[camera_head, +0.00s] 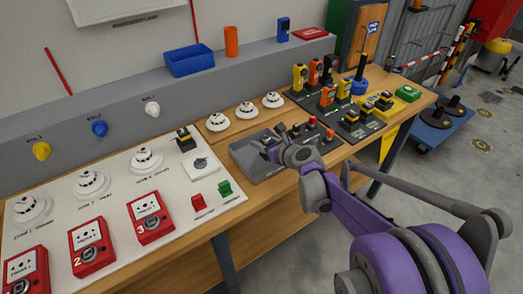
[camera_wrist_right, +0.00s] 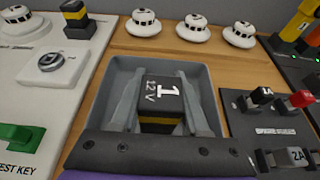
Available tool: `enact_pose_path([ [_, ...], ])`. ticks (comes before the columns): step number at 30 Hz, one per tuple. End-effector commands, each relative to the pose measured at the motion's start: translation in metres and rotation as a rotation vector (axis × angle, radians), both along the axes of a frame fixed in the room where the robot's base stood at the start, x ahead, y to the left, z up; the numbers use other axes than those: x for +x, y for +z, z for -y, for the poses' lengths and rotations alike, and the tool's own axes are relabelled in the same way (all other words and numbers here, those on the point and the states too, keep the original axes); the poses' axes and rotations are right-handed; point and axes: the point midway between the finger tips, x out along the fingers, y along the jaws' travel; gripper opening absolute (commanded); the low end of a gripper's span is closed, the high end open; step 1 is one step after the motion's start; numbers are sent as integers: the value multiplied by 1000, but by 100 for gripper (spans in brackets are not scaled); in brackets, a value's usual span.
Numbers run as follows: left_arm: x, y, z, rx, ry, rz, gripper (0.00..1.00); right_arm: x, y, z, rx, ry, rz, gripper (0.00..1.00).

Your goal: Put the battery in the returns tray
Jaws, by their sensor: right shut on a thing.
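The battery (camera_wrist_right: 163,90) is a dark block marked "1 12V" with a yellow band near its lower end. My right gripper (camera_wrist_right: 163,100) is shut on it, one finger on each side. In the head view the right gripper (camera_head: 272,146) is over the grey returns tray (camera_head: 243,152), and the battery is hard to make out there. In the right wrist view the battery lies within the outline of the tray (camera_wrist_right: 96,98). I cannot tell whether it touches the tray floor. My left gripper is not in view.
A white panel (camera_head: 105,228) with detectors, red call points and a black-yellow block (camera_head: 185,138) lies left of the tray. White detectors (camera_head: 246,110) stand behind it. A dark board with small switches (camera_head: 312,134) is close on the right. Racks of tools (camera_head: 327,96) stand farther right.

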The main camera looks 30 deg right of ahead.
Motion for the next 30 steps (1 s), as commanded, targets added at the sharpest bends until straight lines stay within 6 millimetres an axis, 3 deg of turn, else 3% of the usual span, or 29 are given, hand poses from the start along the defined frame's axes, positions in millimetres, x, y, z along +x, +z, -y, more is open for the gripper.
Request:
enact_pose_path([
  [6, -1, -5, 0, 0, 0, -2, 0, 0, -31, 0, 0, 0, 0, 0],
  [19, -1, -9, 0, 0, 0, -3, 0, 0, -38, 0, 1, 0, 0, 0],
  [20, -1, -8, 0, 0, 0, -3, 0, 0, -37, 0, 0, 0, 0, 50],
  [21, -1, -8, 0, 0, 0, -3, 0, 0, -37, 0, 0, 0, 0, 57],
  [24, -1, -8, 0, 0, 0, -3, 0, 0, -37, 0, 0, 0, 0, 75],
  [30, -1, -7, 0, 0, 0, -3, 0, 0, -36, 0, 0, 0, 0, 75],
])
